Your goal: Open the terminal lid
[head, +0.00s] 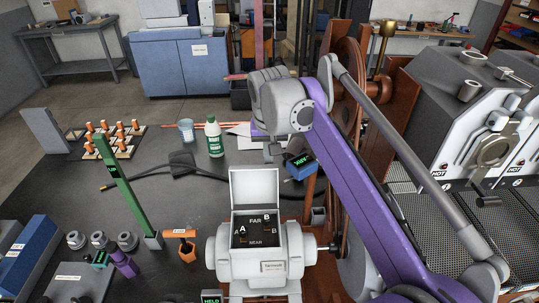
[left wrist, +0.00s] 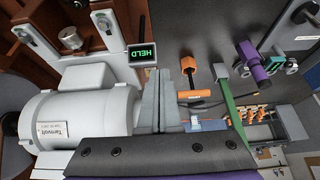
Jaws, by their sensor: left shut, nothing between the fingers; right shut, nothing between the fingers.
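The motor (head: 235,268) is a light grey unit at the bottom middle of the head view. On top of it is the terminal box (head: 254,238), with a dark inside marked FAR, NEAR, A and B. Its terminal lid (head: 254,187) stands up at the far edge, open. My right gripper (head: 272,153) is shut and empty, above and beyond the lid and apart from it. In the left wrist view my left gripper (left wrist: 172,85) is shut and empty beside the motor (left wrist: 85,112); I cannot tell whether they touch. I do not make it out in the head view.
A green bar (head: 122,195), an orange-handled tool (head: 180,246) and a purple cylinder (head: 123,264) are left of the motor. The roaster (head: 480,130) fills the right.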

